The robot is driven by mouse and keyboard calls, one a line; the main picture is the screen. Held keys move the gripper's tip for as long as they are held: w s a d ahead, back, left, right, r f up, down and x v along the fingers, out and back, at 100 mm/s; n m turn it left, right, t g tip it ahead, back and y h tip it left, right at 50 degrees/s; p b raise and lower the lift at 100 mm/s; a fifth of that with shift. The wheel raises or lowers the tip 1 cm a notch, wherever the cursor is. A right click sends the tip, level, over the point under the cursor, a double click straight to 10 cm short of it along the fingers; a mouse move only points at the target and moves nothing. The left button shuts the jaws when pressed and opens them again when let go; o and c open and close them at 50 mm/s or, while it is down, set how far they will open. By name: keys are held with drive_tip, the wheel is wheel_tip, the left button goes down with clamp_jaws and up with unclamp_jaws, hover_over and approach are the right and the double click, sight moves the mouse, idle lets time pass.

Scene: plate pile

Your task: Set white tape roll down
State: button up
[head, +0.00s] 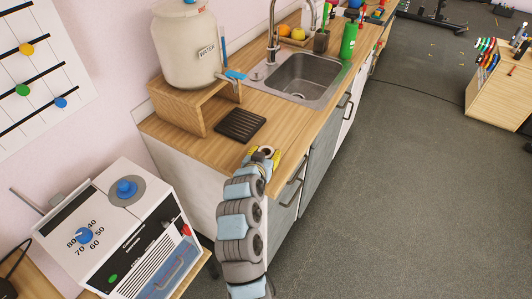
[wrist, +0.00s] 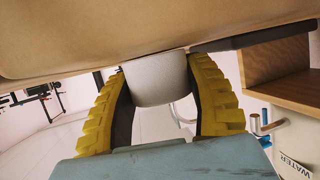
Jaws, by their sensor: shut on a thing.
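The white tape roll (wrist: 157,80) is held between the yellow-padded fingers of my gripper (wrist: 160,95). In the head view my gripper (head: 262,158) is at the near end of the wooden counter (head: 190,144), with the roll (head: 266,150) partly hidden by the fingers. In the wrist view, which looks upside down, the roll's top edge in the picture meets the counter surface. I cannot tell whether it touches the counter or is just above it.
A black slatted mat (head: 241,124) lies just beyond my gripper. A wooden stand (head: 190,105) with a water jug (head: 185,45) is behind it. A sink (head: 303,77) is further along. Bare counter lies left of my gripper; the counter's front edge is close on the right.

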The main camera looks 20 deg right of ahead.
drive_tip(key=o, duration=1.1)
drive_tip(key=shift+r+p, duration=0.2)
drive_tip(key=shift+p, duration=0.15)
drive_tip(key=shift+s+a, duration=0.15)
drive_tip(key=shift+b+v, duration=1.6)
drive_tip(key=shift+v, duration=4.2)
